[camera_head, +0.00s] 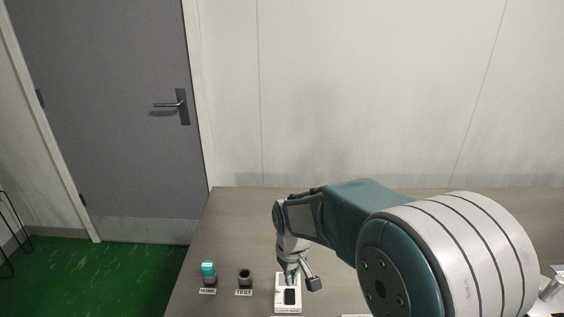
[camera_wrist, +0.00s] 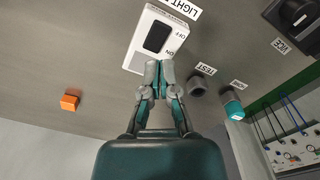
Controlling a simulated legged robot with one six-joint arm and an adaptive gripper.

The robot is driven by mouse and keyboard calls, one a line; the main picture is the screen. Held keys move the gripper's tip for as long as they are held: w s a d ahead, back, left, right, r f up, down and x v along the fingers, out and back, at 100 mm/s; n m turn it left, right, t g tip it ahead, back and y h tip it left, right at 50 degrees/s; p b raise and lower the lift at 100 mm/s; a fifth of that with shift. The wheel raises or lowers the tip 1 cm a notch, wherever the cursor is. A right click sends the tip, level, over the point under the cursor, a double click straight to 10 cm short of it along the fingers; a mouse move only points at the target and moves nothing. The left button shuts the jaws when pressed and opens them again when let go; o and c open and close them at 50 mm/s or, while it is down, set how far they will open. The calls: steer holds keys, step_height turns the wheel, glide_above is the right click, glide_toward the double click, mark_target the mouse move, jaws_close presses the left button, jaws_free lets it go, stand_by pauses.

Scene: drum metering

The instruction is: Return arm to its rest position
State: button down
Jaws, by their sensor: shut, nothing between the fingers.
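My arm reaches forward over the table (camera_head: 230,232) in the head view. My gripper (camera_wrist: 159,66) is shut and empty in the wrist view, with its fingertips close to the lower edge of a white light switch box (camera_wrist: 140,58). I cannot tell whether the tips touch the box. The box has a black rocker (camera_wrist: 157,37) with OFF and ON marks. In the head view the box (camera_head: 279,306) stands below my gripper (camera_head: 289,279), whose fingers are small and partly hidden there.
A teal-topped cylinder (camera_head: 208,270) stands at the HOME label, and a dark empty-looking holder (camera_head: 245,278) at TEST. The wrist view also shows an orange block (camera_wrist: 70,102), a black vice (camera_wrist: 297,22) and a panel with cables (camera_wrist: 295,150). A grey door (camera_head: 120,110) is at left.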

steer(key=s+d+r+m+t, duration=0.2)
steer(key=s+d+r, duration=0.4)
steer(key=s, duration=0.3)
steer(key=s+d+r+m+t, duration=0.3)
steer(key=s+d+r, duration=0.3)
steer(key=s+r, duration=0.3)
steer(key=shift+s+d+m+t, duration=0.25)
steer(key=shift+s+m+t, duration=0.05)
steer(key=shift+s, duration=0.25)
